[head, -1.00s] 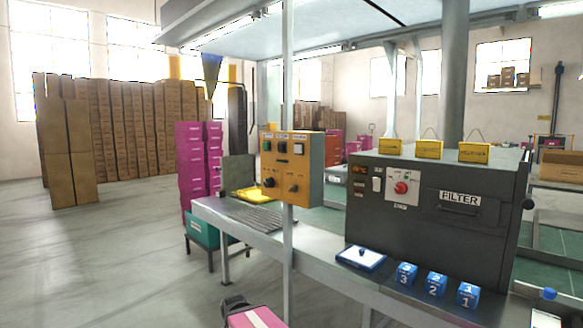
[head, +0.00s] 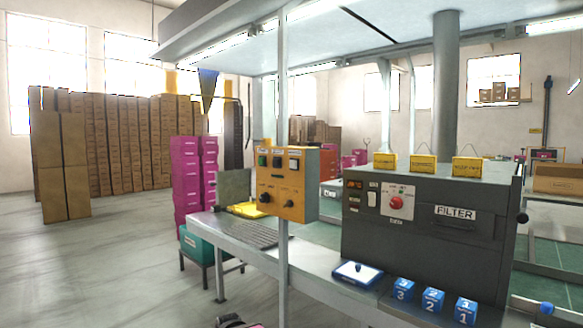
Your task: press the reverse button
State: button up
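The orange control panel (head: 281,185) is fixed at the upright post of the work line, left of centre. Its top row has a green button (head: 263,161) at left and darker controls (head: 277,162) (head: 294,164) to the right, with small labels above that are too small to read. Two black knobs (head: 264,197) (head: 288,203) sit lower down. I cannot tell which control is the reverse button. My gripper is not recognisable in the head view, and nothing is seen touching the panel.
The grey filter machine (head: 430,231) stands right of the panel on the bench, with numbered blue blocks (head: 433,300) and a blue-rimmed tray (head: 357,273) before it. Pink boxes (head: 187,180) stack behind at left. The floor at left is clear. A dark and pink object (head: 234,321) is cut off below.

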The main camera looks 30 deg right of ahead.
grip_shut()
dwell(1.7)
